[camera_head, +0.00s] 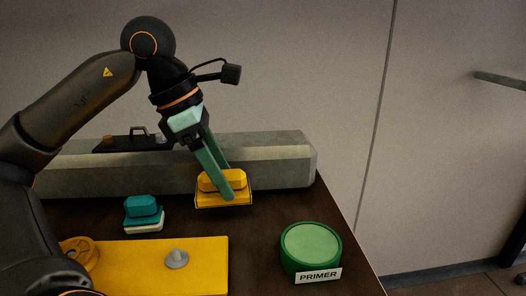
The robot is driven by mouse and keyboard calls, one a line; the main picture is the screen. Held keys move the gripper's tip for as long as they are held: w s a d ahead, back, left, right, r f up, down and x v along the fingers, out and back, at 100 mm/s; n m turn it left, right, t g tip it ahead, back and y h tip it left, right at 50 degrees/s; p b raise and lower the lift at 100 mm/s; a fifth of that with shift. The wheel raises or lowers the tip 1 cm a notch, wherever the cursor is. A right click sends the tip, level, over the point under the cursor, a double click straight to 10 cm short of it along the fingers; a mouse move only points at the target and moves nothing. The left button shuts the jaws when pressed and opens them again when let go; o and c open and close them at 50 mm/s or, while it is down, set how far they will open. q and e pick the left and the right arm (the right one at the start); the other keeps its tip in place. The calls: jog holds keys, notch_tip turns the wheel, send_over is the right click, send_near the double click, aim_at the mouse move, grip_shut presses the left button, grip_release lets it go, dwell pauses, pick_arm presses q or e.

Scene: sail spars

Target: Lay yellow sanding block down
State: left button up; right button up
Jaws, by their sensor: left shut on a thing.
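The yellow sanding block (236,196) is in the head view, in front of the grey spar. My left gripper (226,190) comes down from above with its green fingers shut on the block's upper part. A finger hides some of the block. I cannot tell whether the block's underside touches the table or hangs just above it. My right gripper is not in view.
A grey faceted spar (285,165) lies along the table's back. A teal sanding block (143,209) stands at left. A green primer tin (310,245) stands at right. Bare table (260,235) lies between.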

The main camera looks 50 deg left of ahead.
pick_arm(q)
jog(key=shift+f, duration=0.4)
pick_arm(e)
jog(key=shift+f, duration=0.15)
pick_arm(q)
jog(key=shift+f, duration=1.65)
jog(key=o, duration=1.3)
jog(key=shift+o, duration=0.2)
jog(key=shift+f, duration=0.1)
jog(key=p+v, duration=0.5)
jog(key=v, duration=0.7)
jog(key=shift+r, duration=0.35)
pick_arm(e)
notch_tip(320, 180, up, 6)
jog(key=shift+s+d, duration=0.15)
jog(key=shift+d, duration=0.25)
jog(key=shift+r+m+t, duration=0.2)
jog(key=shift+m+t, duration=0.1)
pick_arm(q)
jog(key=shift+s+d+f, duration=0.1)
jog(key=shift+d, duration=0.05)
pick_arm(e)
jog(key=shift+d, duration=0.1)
